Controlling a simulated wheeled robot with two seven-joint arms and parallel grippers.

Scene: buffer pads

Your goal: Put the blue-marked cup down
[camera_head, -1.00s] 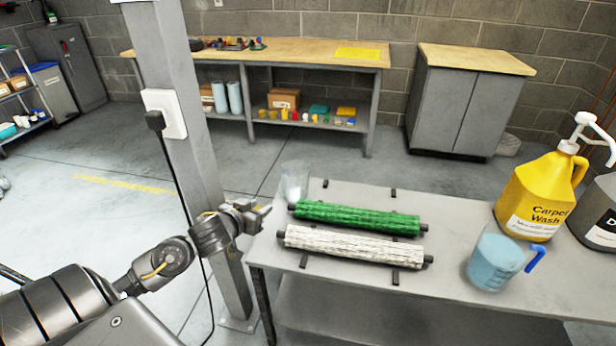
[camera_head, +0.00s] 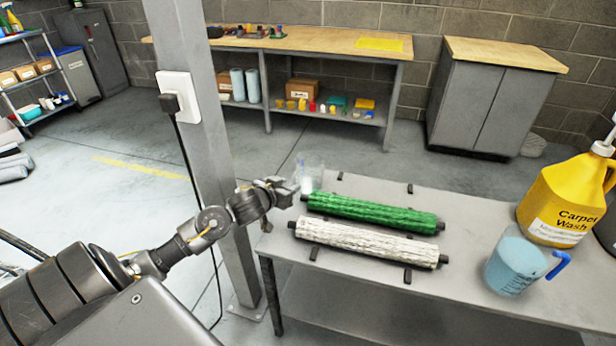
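A clear, see-through cup (camera_head: 307,180) with a small bluish mark stands at the table's left back corner, just beyond the left end of the green roller (camera_head: 370,212). My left gripper (camera_head: 287,190) is close to the cup's near left side, at the table's left edge. The fingers are small and partly overlap the cup, so I cannot tell whether they touch it or how far apart they are. My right gripper is not in view.
A white roller (camera_head: 365,242) lies in front of the green one on dark supports. A blue-filled jug (camera_head: 512,264) and a yellow carpet wash bottle (camera_head: 560,205) stand at the right of the grey table (camera_head: 470,285). A grey post (camera_head: 205,130) rises behind my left arm.

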